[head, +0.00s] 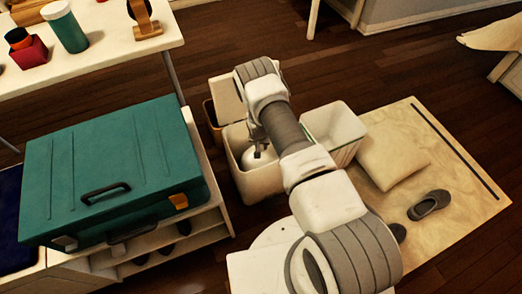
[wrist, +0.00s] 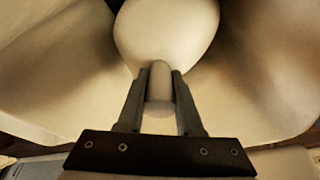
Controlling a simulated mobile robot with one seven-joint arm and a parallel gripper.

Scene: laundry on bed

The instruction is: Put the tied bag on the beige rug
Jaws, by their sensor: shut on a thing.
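The tied bag (wrist: 168,30) is a pale, rounded bundle with a narrow neck. In the wrist view my gripper (wrist: 160,72) is shut on that neck, one finger on each side. Pale bin walls surround the bag there. In the head view my gripper (head: 259,153) reaches down into an open cream bin (head: 262,188), and the bag (head: 249,160) shows small inside it, partly hidden by my arm. Whether the bag touches the bin floor I cannot tell. The beige rug (head: 455,165) lies on the floor to the right of the bins.
A second open white bin (head: 345,152) stands between the first bin and the rug. A cream cushion (head: 393,157) and a dark shoe (head: 429,204) lie on the rug; another shoe (head: 398,232) is partly hidden. A teal suitcase (head: 115,165) rests on a shelf unit at left.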

